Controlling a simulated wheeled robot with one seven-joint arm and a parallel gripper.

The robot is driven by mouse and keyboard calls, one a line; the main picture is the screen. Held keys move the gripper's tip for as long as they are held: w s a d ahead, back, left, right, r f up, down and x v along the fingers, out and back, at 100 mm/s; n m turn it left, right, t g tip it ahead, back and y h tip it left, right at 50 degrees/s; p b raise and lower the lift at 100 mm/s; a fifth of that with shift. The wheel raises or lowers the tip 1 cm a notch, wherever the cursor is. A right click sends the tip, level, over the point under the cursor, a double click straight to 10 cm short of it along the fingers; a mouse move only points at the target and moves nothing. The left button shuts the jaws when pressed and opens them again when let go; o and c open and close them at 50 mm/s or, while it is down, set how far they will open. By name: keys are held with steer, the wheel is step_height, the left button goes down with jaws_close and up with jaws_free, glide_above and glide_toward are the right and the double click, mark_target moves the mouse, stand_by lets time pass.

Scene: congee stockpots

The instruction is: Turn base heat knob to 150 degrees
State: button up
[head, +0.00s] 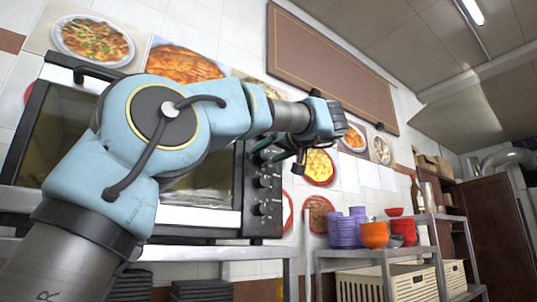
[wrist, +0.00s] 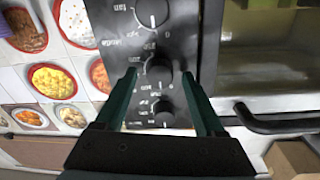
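The oven's black control panel (head: 264,215) carries several round black knobs in a column. In the wrist view the panel is turned over, with a middle knob (wrist: 158,70), a lower knob (wrist: 164,113) and an upper knob (wrist: 152,13). Their lettering is too small or inverted to tell surely which is the base heat knob. My gripper (wrist: 160,73) is open, its two green fingers apart, with the middle knob between the tips in the picture. Contact cannot be told. In the head view my gripper (head: 283,154) is at the panel's upper part.
The oven (head: 190,215) has a glass door and a dark bar handle (wrist: 285,123). Food pictures cover the tiled wall. A metal shelf (head: 350,255) with purple bowls (head: 343,232) and orange bowls (head: 375,235) stands to the right. My arm hides much of the oven.

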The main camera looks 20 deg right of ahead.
jaws_close()
stand_by(0.3)
steer(key=shift+m, duration=0.4)
steer(key=m+p, duration=0.2)
steer(key=shift+r+m, duration=0.15)
steer(key=shift+m, duration=0.15)
steer(key=m+p, duration=0.2)
steer(key=m, duration=0.2)
steer(key=shift+m, duration=0.3)
steer(key=m+p, duration=0.3)
steer(key=m, duration=0.1)
steer(key=shift+m+g, duration=0.3)
steer(key=shift+m, duration=0.1)
steer(key=shift+m+p, duration=0.95)
steer(key=shift+m, duration=0.25)
steer(key=shift+y, duration=0.4)
